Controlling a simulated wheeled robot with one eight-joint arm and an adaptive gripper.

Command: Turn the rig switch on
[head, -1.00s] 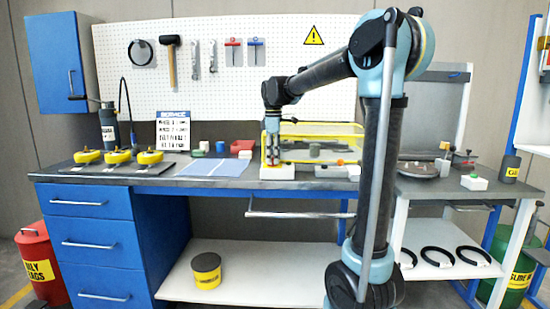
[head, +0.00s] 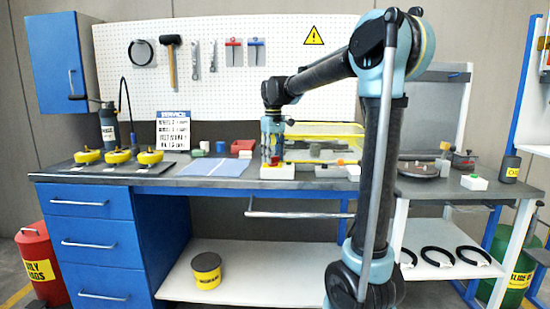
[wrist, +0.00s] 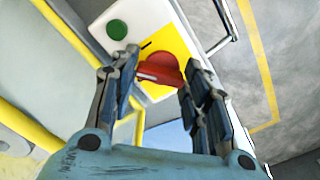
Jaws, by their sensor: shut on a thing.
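The rig switch is a red knob (wrist: 158,68) on a yellow plate (wrist: 168,42), on a white box that also bears a green button (wrist: 116,29). The white box shows in the head view (head: 278,173) at the bench's front, by the yellow-framed rig (head: 325,130). My gripper (wrist: 160,72) is around the red knob, one finger on each side, shut on it. In the head view my gripper (head: 272,157) points down over the white box. The fingers partly hide the knob's edges.
Yellow rails and clear panels of the rig stand close beside the gripper. Three yellow round pieces (head: 119,156) sit on a dark tray at the left. A second white box with a green button (head: 474,182) is on the right-hand table.

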